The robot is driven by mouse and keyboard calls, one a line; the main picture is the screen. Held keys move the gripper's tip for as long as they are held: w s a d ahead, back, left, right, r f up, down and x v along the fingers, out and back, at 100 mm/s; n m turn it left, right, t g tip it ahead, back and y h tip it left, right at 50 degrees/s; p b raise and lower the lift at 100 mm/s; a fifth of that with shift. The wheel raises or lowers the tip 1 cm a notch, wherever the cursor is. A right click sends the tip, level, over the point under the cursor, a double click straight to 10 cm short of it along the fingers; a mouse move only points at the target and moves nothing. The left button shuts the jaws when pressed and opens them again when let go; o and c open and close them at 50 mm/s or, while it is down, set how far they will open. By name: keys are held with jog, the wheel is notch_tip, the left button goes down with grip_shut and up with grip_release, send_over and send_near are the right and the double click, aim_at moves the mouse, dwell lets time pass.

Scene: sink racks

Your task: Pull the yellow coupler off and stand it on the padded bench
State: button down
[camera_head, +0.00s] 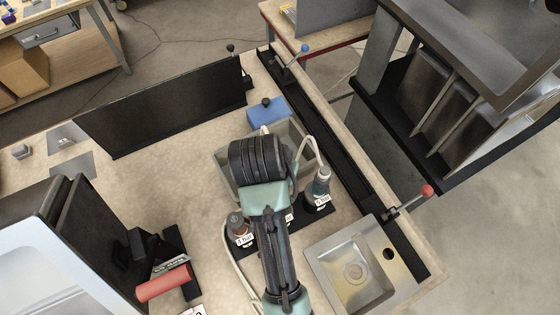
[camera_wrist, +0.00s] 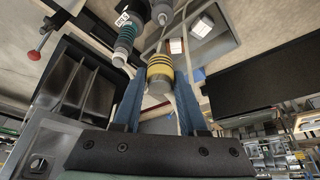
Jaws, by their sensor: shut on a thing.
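The yellow coupler (camera_wrist: 160,68), with black bands and a pale end, is between the two blue fingers of my gripper (camera_wrist: 159,82) in the wrist view. The fingers are shut on it. Its far end is against the background of hoses and sink, and I cannot tell whether it is still joined to anything. In the head view my arm hides the gripper and the coupler. A dark green coupler with a white label (camera_wrist: 125,38) is beside it in the wrist view. I cannot clearly make out which surface is the padded bench.
In the head view, labelled fittings stand left (camera_head: 238,228) and right (camera_head: 321,183) of my arm, with pale hoses. A black upright panel (camera_head: 165,108), a blue block (camera_head: 267,110), a steel basin (camera_head: 350,270) and a red-handled item (camera_head: 163,283) surround the worktop. The left worktop has clear room.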

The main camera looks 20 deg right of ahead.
jog(key=shift+r+p, duration=1.2)
jog(key=shift+r, duration=0.05)
